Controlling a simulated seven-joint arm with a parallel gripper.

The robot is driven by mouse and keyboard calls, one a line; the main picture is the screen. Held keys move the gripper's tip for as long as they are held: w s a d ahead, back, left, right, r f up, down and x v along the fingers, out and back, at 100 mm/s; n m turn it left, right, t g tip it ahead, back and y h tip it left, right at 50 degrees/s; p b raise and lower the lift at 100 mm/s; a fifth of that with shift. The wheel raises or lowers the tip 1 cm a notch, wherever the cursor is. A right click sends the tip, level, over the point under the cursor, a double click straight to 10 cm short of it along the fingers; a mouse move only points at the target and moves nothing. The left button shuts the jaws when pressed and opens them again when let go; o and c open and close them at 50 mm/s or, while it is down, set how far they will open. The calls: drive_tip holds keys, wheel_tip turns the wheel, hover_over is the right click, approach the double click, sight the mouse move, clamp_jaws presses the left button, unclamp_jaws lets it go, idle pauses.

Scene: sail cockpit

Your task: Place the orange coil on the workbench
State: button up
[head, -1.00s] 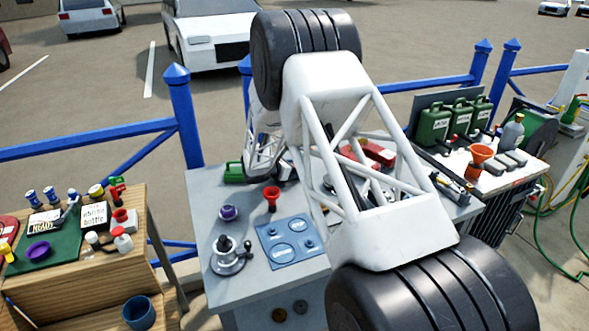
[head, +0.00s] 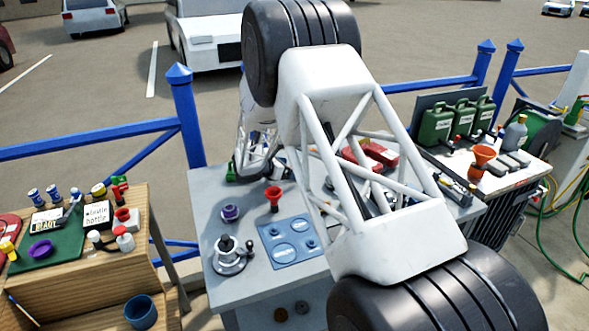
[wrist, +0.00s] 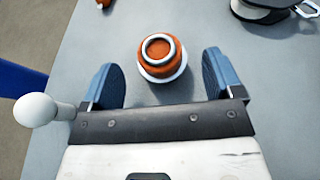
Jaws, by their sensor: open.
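In the wrist view, the orange coil (wrist: 163,58), an orange round body with pale rims at top and bottom, stands on a grey table top (wrist: 75,60). My gripper (wrist: 159,66) is open, with one blue finger on each side of the coil and a visible gap to both. The coil is not held. In the head view, my gripper (head: 252,172) is low over the far left part of the grey table (head: 205,185). My arm and gripper hide the coil there.
On the grey table are a red funnel (head: 273,196), a purple ring-shaped item (head: 229,212), a blue panel (head: 290,241) and a grey round device (head: 229,255). A wooden bench (head: 95,268) with small items stands left. A blue fence (head: 185,115) runs behind.

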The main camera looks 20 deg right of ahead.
drive_tip(key=v, duration=0.8)
idle(0.5)
drive_tip(key=s+r+m+g+y, duration=0.1)
drive_tip(key=s+r+m+y, duration=0.3)
drive_tip(key=s+r, duration=0.55)
drive_tip(key=s+r+m+g+y, duration=0.15)
drive_tip(key=s+r+m, duration=0.5)
drive_tip(key=s, duration=0.65)
drive_tip(key=s+a+r+m+y, duration=0.1)
drive_tip(key=s+a+m+y, duration=0.1)
drive_tip(key=s, duration=0.7)
drive_tip(key=s+a+r+m+t+y, duration=0.1)
drive_tip(key=s+m, duration=0.4)
drive_tip(key=s, duration=0.5)
drive_tip(key=s+a+r+m+t+y, duration=0.1)
drive_tip(key=s+a+r+m+y, duration=0.2)
drive_tip(key=s, duration=0.7)
drive_tip(key=a+y, duration=0.1)
drive_tip(key=a, duration=0.1)
drive_tip(key=shift+s+a, duration=0.2)
drive_tip(key=shift+a, duration=0.15)
